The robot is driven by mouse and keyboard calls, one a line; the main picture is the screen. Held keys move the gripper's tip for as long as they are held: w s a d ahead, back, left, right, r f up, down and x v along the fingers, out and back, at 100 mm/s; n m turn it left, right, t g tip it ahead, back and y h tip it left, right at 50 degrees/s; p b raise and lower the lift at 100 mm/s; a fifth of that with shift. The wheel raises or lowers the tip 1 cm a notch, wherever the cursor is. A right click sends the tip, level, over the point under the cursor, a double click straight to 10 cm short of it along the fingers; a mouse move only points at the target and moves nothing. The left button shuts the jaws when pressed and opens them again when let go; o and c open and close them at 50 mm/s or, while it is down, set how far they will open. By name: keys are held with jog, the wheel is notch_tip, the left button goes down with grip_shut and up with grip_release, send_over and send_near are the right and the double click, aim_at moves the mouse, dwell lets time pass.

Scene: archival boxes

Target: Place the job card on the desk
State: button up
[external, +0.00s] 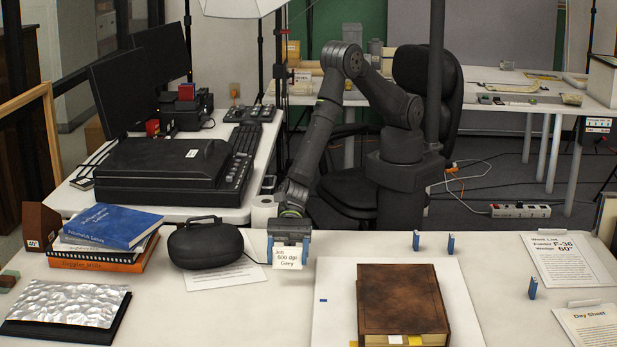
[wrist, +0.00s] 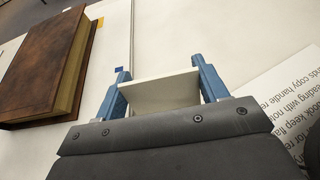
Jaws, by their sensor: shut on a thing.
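The job card (external: 288,257) is a small white card with printed text that includes "600 dpi" and "Grey". My gripper (external: 289,240) is shut on it, and the card hangs below the jaws over the white desk (external: 255,313). In the wrist view the card (wrist: 162,93) sits between the two blue fingers of my gripper (wrist: 160,88). I cannot tell whether the card's lower edge touches the desk.
A black rounded case (external: 206,245) stands close left on a printed sheet (external: 226,276). A brown book (external: 403,300) lies on a white board (external: 335,300) to the right. Stacked books (external: 107,235) stand farther left. Bare desk lies in front of the card.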

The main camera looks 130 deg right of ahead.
aim_at(290, 285)
jog(key=shift+w+a+f, duration=0.2)
jog(key=shift+a+f, duration=0.25)
jog(key=shift+a, duration=0.25)
jog(key=shift+f, duration=2)
jog(key=shift+f, duration=0.2)
jog(key=o, duration=1)
jog(key=shift+r, duration=0.15)
jog(key=shift+d+r, duration=0.1)
jog(key=shift+r, duration=0.05)
jog(key=v, duration=1)
jog(key=shift+s+d, duration=0.25)
jog(key=shift+s, duration=0.05)
jog(key=shift+o, duration=0.6)
jog(key=shift+s+d+r, duration=0.25)
jog(key=shift+s+d, duration=0.1)
jog(key=shift+s, duration=0.05)
